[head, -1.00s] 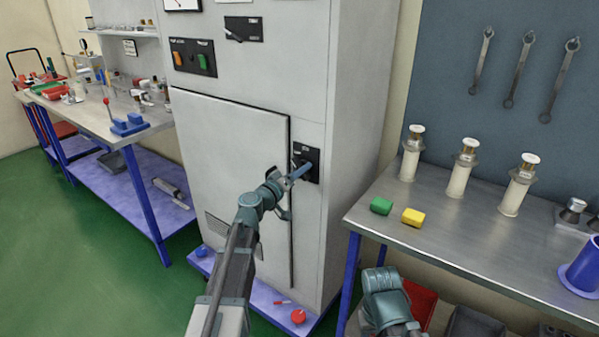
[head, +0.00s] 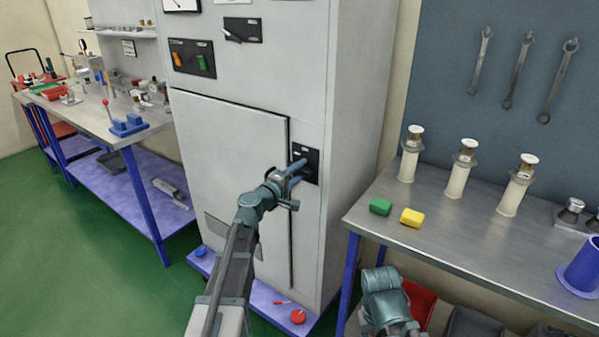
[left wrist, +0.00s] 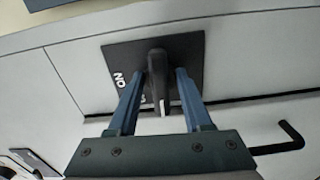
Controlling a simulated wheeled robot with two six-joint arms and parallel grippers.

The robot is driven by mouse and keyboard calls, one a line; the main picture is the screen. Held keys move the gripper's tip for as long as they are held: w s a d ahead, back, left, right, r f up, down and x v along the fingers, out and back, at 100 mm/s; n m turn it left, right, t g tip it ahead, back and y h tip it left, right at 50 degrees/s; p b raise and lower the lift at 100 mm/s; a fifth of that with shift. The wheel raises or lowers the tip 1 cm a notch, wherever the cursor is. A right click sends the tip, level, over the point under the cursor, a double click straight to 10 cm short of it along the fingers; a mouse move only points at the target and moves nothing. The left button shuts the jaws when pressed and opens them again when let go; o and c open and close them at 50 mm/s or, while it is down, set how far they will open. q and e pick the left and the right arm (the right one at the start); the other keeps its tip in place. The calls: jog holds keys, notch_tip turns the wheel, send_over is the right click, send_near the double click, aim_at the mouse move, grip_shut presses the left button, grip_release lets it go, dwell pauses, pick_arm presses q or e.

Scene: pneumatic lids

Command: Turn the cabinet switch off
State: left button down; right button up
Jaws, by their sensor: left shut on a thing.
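The cabinet switch is a black handle on a black plate (head: 313,158), beside the door of the tall grey cabinet (head: 232,140). In the left wrist view the handle (left wrist: 158,75) stands out from the plate, with a white mark at its end and the letters "ON" to its left. My left gripper (head: 296,172) is shut on the handle, one blue finger on each side; in the head view it hides much of the switch. My right gripper (head: 388,302) is low in the head view, away from the cabinet; its fingertips are not clear.
A black door handle (left wrist: 285,138) shows near the gripper in the left wrist view. Orange and green buttons (head: 194,58) and another black switch (head: 242,30) are higher on the cabinet. A metal-topped bench (head: 455,222) with a green and a yellow block stands right.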

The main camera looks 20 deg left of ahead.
pick_arm(q)
jog(key=shift+n, duration=0.4)
jog(key=c, duration=0.7)
grip_release()
jog(key=v, duration=1.4)
jog(key=shift+w, duration=0.1)
